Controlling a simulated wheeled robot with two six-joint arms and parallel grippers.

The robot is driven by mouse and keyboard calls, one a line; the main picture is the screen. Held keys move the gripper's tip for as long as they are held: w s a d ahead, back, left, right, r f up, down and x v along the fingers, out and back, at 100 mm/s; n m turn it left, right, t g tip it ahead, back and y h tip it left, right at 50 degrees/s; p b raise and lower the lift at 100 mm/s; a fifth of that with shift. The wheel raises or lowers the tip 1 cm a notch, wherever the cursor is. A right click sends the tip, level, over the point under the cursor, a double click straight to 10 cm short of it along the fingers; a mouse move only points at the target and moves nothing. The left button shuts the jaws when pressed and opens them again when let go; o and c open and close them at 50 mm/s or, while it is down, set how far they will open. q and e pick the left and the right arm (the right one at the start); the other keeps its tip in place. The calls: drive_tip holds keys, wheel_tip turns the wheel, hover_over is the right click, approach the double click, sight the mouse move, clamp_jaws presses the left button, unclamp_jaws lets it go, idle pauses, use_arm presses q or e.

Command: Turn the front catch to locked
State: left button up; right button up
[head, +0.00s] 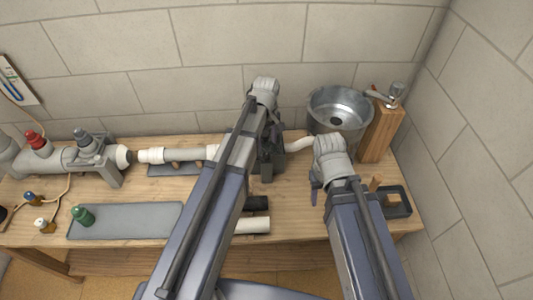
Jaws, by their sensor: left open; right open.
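I cannot pick out the front catch for certain in the head view; it may be hidden behind my arms or too small to tell. A grey pipe fitting (62,160) on the left of the bench carries a red cap (36,141) and a dark grey cap (85,140). A white pipe (180,154) lies to its right and runs toward my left arm. My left gripper (270,165) points down over the middle of the bench, open, partly hidden by its own arm. My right gripper (316,190) is open to its right, below the metal basin. I cannot tell whether either touches anything.
The metal basin (350,98) and a wooden block (382,132) with a tap (394,95) stand at the back right. A grey mat (140,221) with a green bottle-like part (83,216) lies front left. A dark tray (399,208) sits at the right edge. A white cylinder (252,226) lies near the front.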

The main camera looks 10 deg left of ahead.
sight(266, 155)
use_arm(q)
wheel_tip(266, 155, down, 7)
drive_tip(key=b, duration=0.6)
drive_tip(key=shift+f+b, duration=0.15)
drive_tip(key=shift+b, duration=0.25)
clamp_jaws()
